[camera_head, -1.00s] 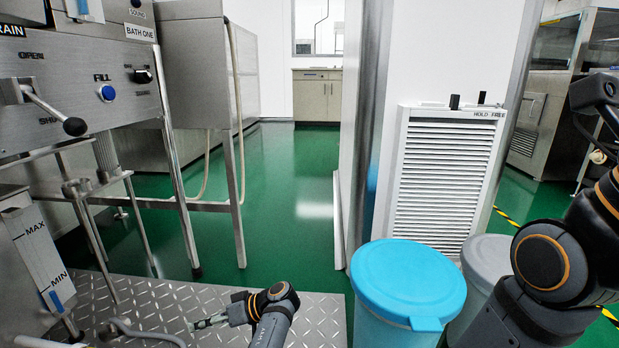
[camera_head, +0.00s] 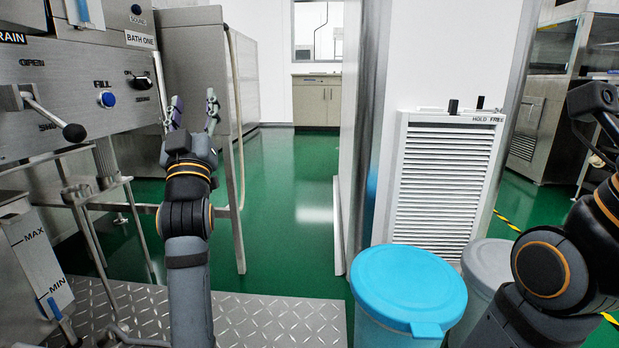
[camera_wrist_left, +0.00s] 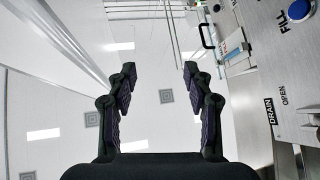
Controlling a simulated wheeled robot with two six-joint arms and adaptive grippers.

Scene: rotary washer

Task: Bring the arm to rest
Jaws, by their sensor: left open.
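My left arm rises from the bottom of the head view, and its left gripper (camera_head: 192,112) points up with its two fingers spread apart. Nothing is between the fingers. The gripper shows in front of the steel bath unit, to the right of the blue FILL button (camera_head: 107,99) and the drain lever (camera_head: 52,117). In the left wrist view the open fingers (camera_wrist_left: 160,85) frame the white ceiling. My right arm (camera_head: 560,265) stands at the right edge of the head view; its gripper is out of view.
The steel washer panel (camera_head: 75,85) fills the left side. A blue-lidded bin (camera_head: 408,285) and a grey bin (camera_head: 490,262) stand at lower right before a white louvred unit (camera_head: 448,190). Green floor (camera_head: 300,220) is clear in the middle. A tread plate (camera_head: 270,318) lies in front.

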